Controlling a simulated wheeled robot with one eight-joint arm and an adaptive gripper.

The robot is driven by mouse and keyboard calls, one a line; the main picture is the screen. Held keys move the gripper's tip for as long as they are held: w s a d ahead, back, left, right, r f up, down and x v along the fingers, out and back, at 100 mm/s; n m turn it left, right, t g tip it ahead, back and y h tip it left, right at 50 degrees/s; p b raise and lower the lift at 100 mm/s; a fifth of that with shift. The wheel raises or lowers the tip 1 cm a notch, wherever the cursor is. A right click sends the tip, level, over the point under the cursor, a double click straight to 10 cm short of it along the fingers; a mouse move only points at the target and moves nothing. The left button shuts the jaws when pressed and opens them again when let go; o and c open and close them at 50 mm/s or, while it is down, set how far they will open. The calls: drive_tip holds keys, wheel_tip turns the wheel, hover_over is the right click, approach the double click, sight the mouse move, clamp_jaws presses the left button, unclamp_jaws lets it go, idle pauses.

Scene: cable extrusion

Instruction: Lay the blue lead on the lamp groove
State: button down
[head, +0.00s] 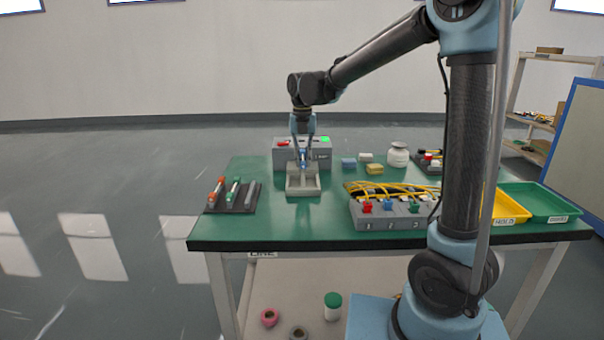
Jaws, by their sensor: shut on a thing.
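My gripper (303,157) points down in front of the grey box at the back of the table. It is shut on a small blue thing, apparently the blue lead (303,154), just above the pale grey cradle (303,190). I cannot tell whether the lead touches the cradle. The grey box (322,152) has a red patch and a lit green patch on top; its label is partly hidden by my gripper. Which part is the lamp groove is too small to tell.
A dark rack (233,208) at the left holds a red and a green lead, with its right slot bare. A grey numbered block (390,220) with yellow cables and coloured plugs stands front right.

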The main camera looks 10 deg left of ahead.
sight(303, 179)
drive_tip(key=shift+f, duration=2.55)
drive_tip(key=c, duration=1.5)
unclamp_jaws()
drive_tip(key=shift+c, duration=0.2)
wheel_tip(303, 179, up, 12)
drive_tip(key=shift+r, duration=0.1)
drive_tip(key=shift+s, duration=0.15)
